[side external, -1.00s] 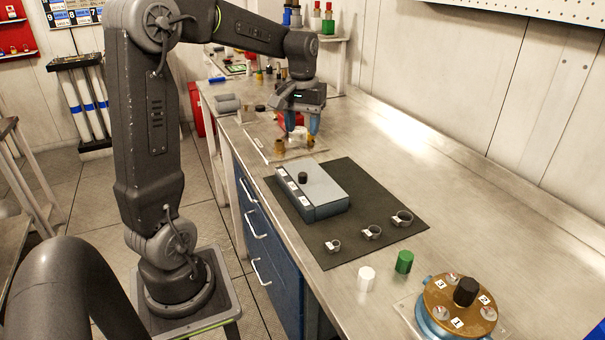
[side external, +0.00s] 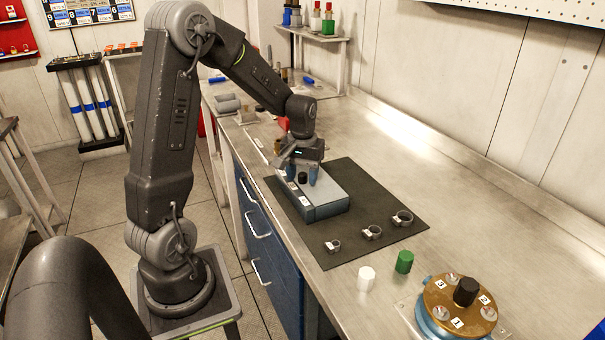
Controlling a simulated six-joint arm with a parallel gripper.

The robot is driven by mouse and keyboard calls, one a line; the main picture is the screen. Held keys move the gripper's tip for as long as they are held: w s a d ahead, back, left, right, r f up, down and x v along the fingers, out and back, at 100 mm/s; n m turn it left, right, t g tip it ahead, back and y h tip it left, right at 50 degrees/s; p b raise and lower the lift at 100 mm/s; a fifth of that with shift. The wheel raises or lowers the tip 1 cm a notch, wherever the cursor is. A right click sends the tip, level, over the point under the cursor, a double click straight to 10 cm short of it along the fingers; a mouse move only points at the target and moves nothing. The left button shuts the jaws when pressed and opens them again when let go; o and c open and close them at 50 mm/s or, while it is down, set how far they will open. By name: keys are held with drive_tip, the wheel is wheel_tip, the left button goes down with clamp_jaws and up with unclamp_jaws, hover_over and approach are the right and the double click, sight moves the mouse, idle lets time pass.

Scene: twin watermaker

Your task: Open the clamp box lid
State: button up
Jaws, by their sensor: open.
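The clamp box (side external: 323,207) is a blue-grey box with a lighter flat lid (side external: 325,188) and white labels along its left edge. It sits on a dark mat (side external: 375,248) on the steel bench, with the lid down. A black knob (side external: 303,178) stands on the lid. My gripper (side external: 302,177) points down over the lid with its blue fingers apart, one on each side of the knob in this view. I cannot tell whether the fingers touch the knob.
Three ring clamps (side external: 372,232) lie along the mat's near side. A white cap (side external: 366,279) and a green cap (side external: 404,262) stand just off the mat. A brass-topped round device (side external: 460,305) with a black knob is at the front right. The bench's right side is clear.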

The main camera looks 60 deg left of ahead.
clamp_jaws()
idle(0.4)
drive_tip(key=w, duration=0.8)
drive_tip(key=shift+w, duration=0.3)
unclamp_jaws()
drive_tip(key=shift+r, duration=0.15)
